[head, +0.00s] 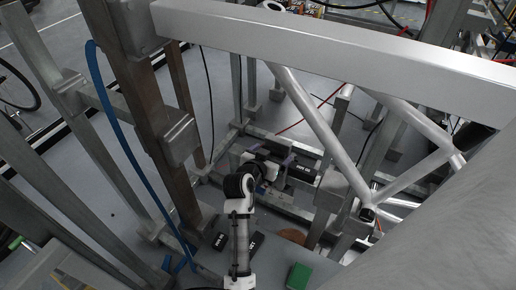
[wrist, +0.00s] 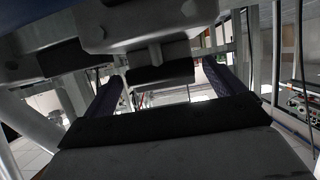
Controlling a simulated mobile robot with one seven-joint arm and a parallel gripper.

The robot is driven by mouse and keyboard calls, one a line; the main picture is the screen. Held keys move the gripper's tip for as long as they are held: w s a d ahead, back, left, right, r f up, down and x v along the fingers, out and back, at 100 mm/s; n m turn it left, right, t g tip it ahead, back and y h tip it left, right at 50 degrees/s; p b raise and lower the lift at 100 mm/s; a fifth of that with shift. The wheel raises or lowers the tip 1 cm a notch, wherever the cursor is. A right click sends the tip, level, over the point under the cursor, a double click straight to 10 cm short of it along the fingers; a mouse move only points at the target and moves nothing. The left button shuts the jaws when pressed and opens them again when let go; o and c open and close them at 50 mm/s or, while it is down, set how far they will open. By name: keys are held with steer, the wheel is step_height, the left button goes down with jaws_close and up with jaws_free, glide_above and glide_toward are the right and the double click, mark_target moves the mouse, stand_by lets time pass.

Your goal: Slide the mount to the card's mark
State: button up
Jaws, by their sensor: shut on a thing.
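My gripper (head: 269,160) reaches down to the low metal rail (head: 300,148) in the middle of the head view. In the wrist view its two dark purplish fingers (wrist: 162,92) stand on either side of a grey block with a dark lower face, which seems to be the mount (wrist: 160,74). The gripper is shut on it. In the head view the mount is mostly hidden by my wrist and fingers. A black card with white lettering (head: 305,172) is just right of the gripper; its mark is too small to make out.
Two more black lettered cards (head: 221,241) (head: 255,243) and a green block (head: 299,276) lie near the bottom of the head view. A thick silver beam (head: 330,48) with diagonal tubes crosses above and right. Brown uprights (head: 150,110) and a blue hose (head: 108,105) stand left.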

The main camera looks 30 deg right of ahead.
steer(key=shift+s+d, duration=0.45)
steer(key=shift+s, duration=0.35)
steer(key=o, duration=1)
steer(key=shift+o, duration=0.2)
steer(key=shift+a, duration=0.1)
steer(key=b+v, duration=0.2)
steer(key=v, duration=1.1)
steer(key=shift+a+r, duration=0.2)
steer(key=shift+a, duration=0.05)
steer(key=shift+s, duration=0.2)
